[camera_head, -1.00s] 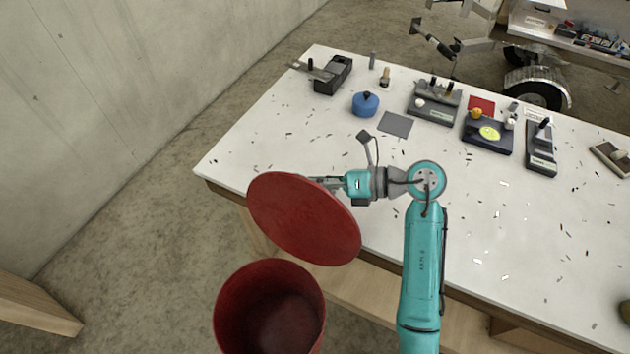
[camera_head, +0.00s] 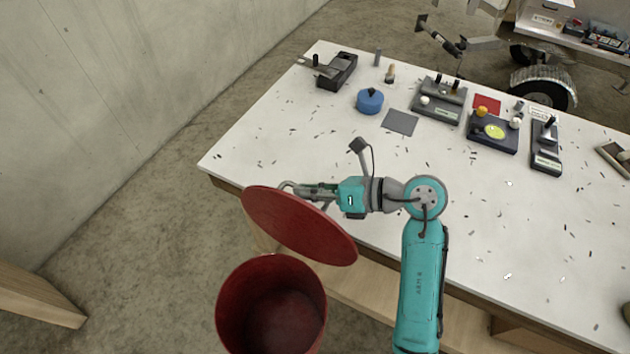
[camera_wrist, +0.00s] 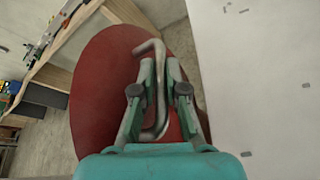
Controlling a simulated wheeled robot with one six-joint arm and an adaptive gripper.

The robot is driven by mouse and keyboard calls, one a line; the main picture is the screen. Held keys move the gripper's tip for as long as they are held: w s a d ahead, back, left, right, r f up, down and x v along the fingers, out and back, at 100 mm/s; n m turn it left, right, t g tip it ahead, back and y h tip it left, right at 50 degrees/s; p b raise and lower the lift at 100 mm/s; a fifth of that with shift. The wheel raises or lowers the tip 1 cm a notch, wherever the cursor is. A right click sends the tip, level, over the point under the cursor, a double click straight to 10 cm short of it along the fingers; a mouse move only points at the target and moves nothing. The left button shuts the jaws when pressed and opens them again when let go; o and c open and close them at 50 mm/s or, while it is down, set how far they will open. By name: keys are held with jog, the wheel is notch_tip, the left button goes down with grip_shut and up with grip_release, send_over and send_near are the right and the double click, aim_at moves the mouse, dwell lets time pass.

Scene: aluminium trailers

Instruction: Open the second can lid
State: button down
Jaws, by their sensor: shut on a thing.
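A round red lid (camera_head: 300,226) hangs tilted above and apart from the red can (camera_head: 270,308), whose mouth is uncovered. The can stands on the floor beside the table, and its inside looks empty. My gripper (camera_head: 300,189) is at the lid's upper side. In the wrist view the lid (camera_wrist: 100,95) fills the middle, and its bent metal handle (camera_wrist: 152,50) runs between my fingers (camera_wrist: 160,88). My gripper is shut on this handle.
A concrete wall (camera_head: 120,90) is at the left.

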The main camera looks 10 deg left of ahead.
jog(key=shift+s, duration=0.2)
jog(key=c, duration=1.2)
grip_release()
jog(key=v, duration=1.2)
